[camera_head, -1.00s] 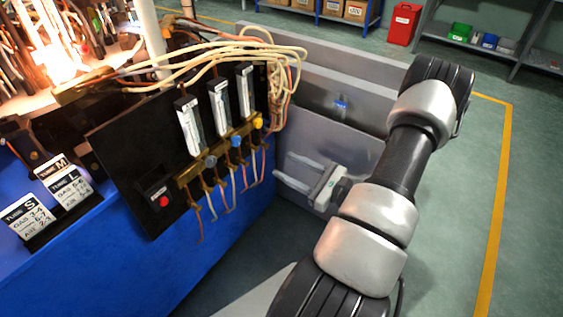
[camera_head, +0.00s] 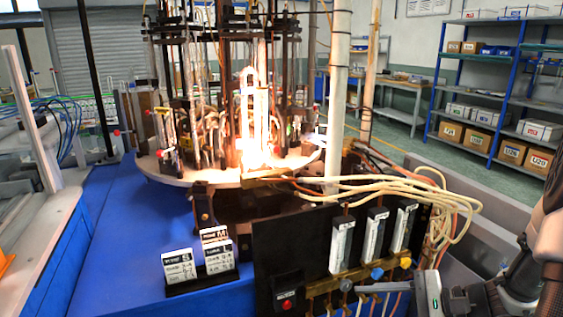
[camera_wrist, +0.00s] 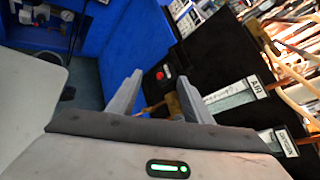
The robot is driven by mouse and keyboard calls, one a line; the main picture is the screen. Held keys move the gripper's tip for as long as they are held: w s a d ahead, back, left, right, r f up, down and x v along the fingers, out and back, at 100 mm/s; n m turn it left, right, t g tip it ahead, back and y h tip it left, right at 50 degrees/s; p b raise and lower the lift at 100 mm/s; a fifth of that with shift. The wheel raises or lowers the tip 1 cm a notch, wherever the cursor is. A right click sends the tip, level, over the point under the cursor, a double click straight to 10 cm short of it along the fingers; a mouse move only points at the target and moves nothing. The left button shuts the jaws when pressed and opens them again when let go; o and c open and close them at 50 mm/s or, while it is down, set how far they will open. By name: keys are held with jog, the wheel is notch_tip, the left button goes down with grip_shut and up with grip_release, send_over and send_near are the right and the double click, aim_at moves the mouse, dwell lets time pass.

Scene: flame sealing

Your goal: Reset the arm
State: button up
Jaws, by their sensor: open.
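My gripper (camera_wrist: 160,78) is open, with its two grey fingers apart and nothing between them in the wrist view. Beyond the fingers is a black control panel with a red button (camera_wrist: 166,72). In the head view my gripper (camera_head: 388,289) is at the lower right, close in front of the lower edge of the black panel (camera_head: 285,245). It overlaps the panel's valves in the picture; I cannot tell whether it touches them. Part of my arm runs off the right edge.
The panel carries flow meters (camera_head: 374,235) and coloured knobs, with pale hoses (camera_head: 400,188) looping behind. Tube cards (camera_head: 180,265) stand on the blue bench (camera_head: 110,250). A glowing flame machine (camera_head: 255,130) stands behind. Shelves (camera_head: 500,90) are at the back right.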

jog(key=s+a+r+n+g+h, duration=0.5)
jog(key=s+a+r+n, duration=0.1)
jog(key=n, duration=0.3)
jog(key=s+r+n+t+h, duration=0.2)
jog(key=r+n+t+h, duration=0.15)
jog(key=r, duration=0.35)
jog(key=s+r+n+t+h, duration=0.2)
jog(key=r+n+h, duration=0.2)
jog(key=r+n, duration=0.15)
notch_tip(320, 180, down, 2)
jog(key=s+f+m, duration=0.1)
jog(key=s+m, duration=0.1)
jog(key=s, duration=0.1)
notch_tip(320, 180, up, 24)
jog(key=p, duration=2.3)
jog(key=shift+a+f, duration=0.2)
jog(key=shift+a, duration=0.1)
jog(key=shift+w, duration=0.1)
